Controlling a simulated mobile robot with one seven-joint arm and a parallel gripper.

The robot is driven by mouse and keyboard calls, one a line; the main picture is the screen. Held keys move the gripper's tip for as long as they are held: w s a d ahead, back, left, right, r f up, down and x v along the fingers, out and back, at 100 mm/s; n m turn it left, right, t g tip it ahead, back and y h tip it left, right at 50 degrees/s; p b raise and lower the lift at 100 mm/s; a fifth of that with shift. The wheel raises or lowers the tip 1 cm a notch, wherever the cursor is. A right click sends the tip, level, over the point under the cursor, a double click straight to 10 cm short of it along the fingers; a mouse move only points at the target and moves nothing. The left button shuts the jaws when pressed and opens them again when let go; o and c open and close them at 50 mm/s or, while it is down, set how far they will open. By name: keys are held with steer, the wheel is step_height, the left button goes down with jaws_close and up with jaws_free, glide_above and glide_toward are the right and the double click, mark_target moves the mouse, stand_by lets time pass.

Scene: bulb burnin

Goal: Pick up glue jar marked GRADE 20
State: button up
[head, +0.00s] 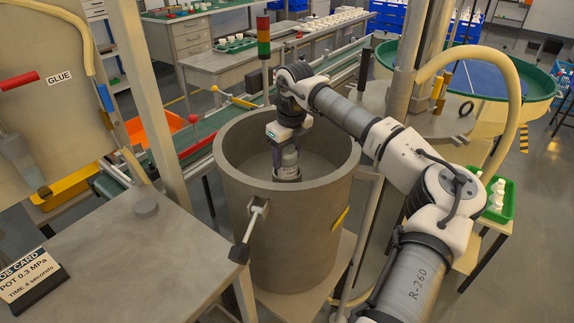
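My gripper (287,164) points down inside a large grey open-topped pot (290,235), below the rim. At its lower end is a small pale and dark shape (286,173), which may be a labelled jar, but it is too small to tell. I cannot make out the fingers or whether they are closed on it. No GRADE 20 marking is readable anywhere. The pot's far inner wall and part of its floor show; the near inside is hidden by the front wall.
The pot's rim surrounds my gripper. A signal tower (264,45) and a green conveyor (205,130) stand behind the pot.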

steer(key=c, duration=0.5)
steer(key=shift+c, duration=0.2)
steer(key=shift+r, duration=0.15)
